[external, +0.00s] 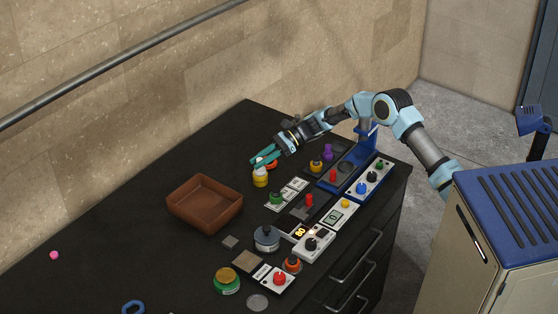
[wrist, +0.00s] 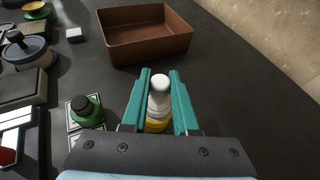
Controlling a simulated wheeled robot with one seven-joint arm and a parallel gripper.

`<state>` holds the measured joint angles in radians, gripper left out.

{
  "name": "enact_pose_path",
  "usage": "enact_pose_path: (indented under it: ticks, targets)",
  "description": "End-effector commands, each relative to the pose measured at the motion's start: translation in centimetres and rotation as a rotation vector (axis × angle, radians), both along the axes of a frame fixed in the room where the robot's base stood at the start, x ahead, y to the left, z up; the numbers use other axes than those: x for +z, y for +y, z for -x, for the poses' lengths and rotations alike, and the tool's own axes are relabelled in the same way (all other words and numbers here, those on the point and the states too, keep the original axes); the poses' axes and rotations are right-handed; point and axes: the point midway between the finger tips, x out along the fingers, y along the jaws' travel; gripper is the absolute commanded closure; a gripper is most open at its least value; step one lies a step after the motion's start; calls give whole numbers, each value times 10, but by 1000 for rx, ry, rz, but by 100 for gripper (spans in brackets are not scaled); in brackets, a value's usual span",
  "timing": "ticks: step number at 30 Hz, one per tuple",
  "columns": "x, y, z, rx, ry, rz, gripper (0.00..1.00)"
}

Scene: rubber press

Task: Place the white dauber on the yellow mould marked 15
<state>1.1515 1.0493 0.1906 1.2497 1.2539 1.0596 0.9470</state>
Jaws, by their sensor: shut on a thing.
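My gripper (external: 264,159) is shut on the white dauber (wrist: 159,88), over the dark bench right of the brown tray. In the wrist view the dauber stands upright between the teal fingers (wrist: 160,100). A yellow part (wrist: 157,126) shows at its lower end; in the external view the yellow (external: 260,181) is directly below the white top. I cannot tell whether this yellow is part of the dauber or a mould under it, or whether it touches the bench. No number 15 is readable. A yellow-topped green round piece (external: 227,275) stands near the front.
The brown tray (external: 204,226) lies left of my gripper. A green dauber (wrist: 85,110) stands on a light card beside it. Control boxes, a grey round pot (external: 266,240) and a blue press stand (external: 350,177) crowd the right side. The bench's left side is mostly clear.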

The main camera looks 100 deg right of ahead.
Motion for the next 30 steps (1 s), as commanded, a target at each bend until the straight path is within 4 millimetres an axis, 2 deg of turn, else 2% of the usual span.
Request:
enact_pose_path:
  ticks: [10, 11, 18, 28, 30]
  targets:
    - [-4, -1, 0, 0, -2, 2, 100]
    - [-3, -1, 0, 0, -2, 2, 70]
    - [-2, -1, 0, 0, -2, 2, 43]
    - [3, 0, 0, 0, -2, 3, 42]
    - [2, -4, 7, -3, -2, 3, 42]
